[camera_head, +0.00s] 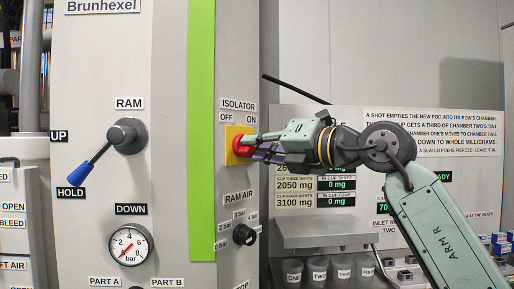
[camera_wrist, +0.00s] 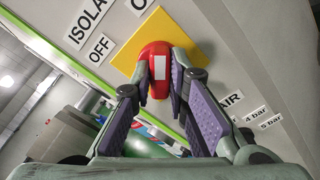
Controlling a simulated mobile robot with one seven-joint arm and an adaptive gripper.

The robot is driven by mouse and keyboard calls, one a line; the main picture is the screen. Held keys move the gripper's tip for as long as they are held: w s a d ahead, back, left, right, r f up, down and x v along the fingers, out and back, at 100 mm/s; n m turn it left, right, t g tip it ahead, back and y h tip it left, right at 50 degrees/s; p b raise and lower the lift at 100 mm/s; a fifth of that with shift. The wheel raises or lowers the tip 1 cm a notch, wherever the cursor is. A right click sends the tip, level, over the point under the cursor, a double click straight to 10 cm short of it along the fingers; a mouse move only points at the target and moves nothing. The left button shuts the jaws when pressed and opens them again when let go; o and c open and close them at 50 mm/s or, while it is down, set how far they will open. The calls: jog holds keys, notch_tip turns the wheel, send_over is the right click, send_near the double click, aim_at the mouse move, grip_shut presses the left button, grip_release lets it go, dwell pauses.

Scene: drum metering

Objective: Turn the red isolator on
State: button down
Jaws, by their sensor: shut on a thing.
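The red isolator (camera_head: 238,147) is a knob on a yellow plate (camera_head: 231,131) on the grey machine front, under the ISOLATOR label with OFF at left and ON at right. My gripper (camera_head: 249,146) reaches it from the right and is shut on it. In the wrist view, the red isolator (camera_wrist: 156,58) with a white mark sits between the two fingertips of my gripper (camera_wrist: 160,78), in front of the yellow plate (camera_wrist: 122,62). The fingers hide part of the knob. I cannot tell which label it points to.
A black RAM AIR selector (camera_head: 244,234) is just below the isolator. The RAM lever (camera_head: 92,165) with a blue handle and a pressure gauge (camera_head: 131,244) are to the left. A signboard with readouts (camera_head: 336,184) and labelled cups (camera_head: 317,271) are behind my arm.

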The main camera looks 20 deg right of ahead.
jog(key=shift+d+r, duration=0.1)
jog(key=shift+r, duration=0.05)
jog(key=c, duration=1.6)
grip_release()
jog(key=shift+o, duration=0.2)
jog(key=v, duration=1.2)
